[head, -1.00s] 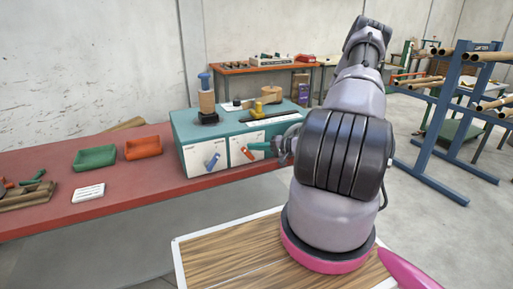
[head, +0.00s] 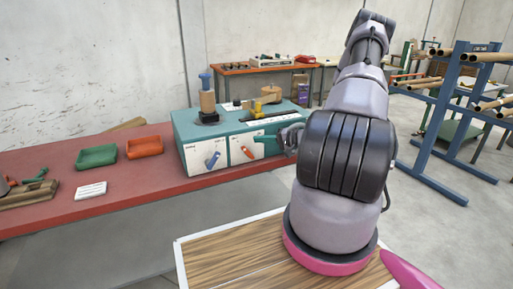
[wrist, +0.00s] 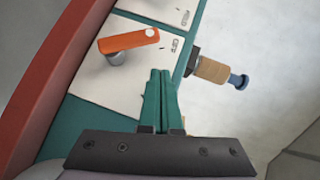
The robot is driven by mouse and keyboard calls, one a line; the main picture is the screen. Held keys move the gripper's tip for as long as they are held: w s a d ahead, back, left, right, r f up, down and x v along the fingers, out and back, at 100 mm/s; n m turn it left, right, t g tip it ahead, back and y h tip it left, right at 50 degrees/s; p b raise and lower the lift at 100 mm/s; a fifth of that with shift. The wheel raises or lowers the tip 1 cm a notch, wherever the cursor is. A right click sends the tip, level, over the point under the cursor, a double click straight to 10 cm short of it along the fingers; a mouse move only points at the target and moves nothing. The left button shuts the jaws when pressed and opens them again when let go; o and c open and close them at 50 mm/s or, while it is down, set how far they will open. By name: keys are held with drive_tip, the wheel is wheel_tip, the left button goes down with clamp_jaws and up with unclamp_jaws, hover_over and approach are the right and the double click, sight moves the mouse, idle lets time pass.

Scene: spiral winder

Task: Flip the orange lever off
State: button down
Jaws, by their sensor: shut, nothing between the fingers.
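The orange lever (head: 248,153) is on the right white panel of the teal machine box (head: 222,128). In the wrist view the orange lever (wrist: 128,40) sits on a grey round pivot, its right end near printed letters that look like OFF. My gripper (head: 258,138) is at the upper right of the lever in the head view. In the wrist view its teal fingers (wrist: 160,74) are together and empty, just below and right of the lever, with a visible gap between. My arm hides the right end of the box in the head view.
A blue lever (head: 213,160) is on the left panel. A post with a wooden spool (head: 207,101) and a yellow part (head: 270,94) stand on the box. Green (head: 97,156) and orange (head: 144,146) trays lie left on the red bench (head: 125,190).

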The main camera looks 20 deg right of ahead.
drive_tip(key=r+v, duration=0.2)
drive_tip(key=v, duration=0.8)
drive_tip(key=shift+a+r, duration=0.15)
drive_tip(key=shift+a, duration=0.25)
drive_tip(key=s+a+r+n+g+h, duration=0.2)
drive_tip(key=s+a+r+g, duration=0.2)
drive_tip(key=a+r, duration=0.45)
drive_tip(key=s+a+r+n+g+h, duration=0.25)
drive_tip(key=a+r+g, duration=0.3)
drive_tip(key=r, duration=0.55)
drive_tip(key=s+a+r+m+t+h, duration=0.1)
drive_tip(key=s+a+r+t+h, duration=0.1)
drive_tip(key=s+r, duration=0.5)
drive_tip(key=s+a+r+m+t+h, duration=0.1)
drive_tip(key=s+a+r+t+h, duration=0.2)
drive_tip(key=s+r, duration=0.5)
drive_tip(key=shift+s+a+t, duration=0.25)
drive_tip(key=shift+s+t, duration=0.1)
drive_tip(key=shift+s, duration=0.25)
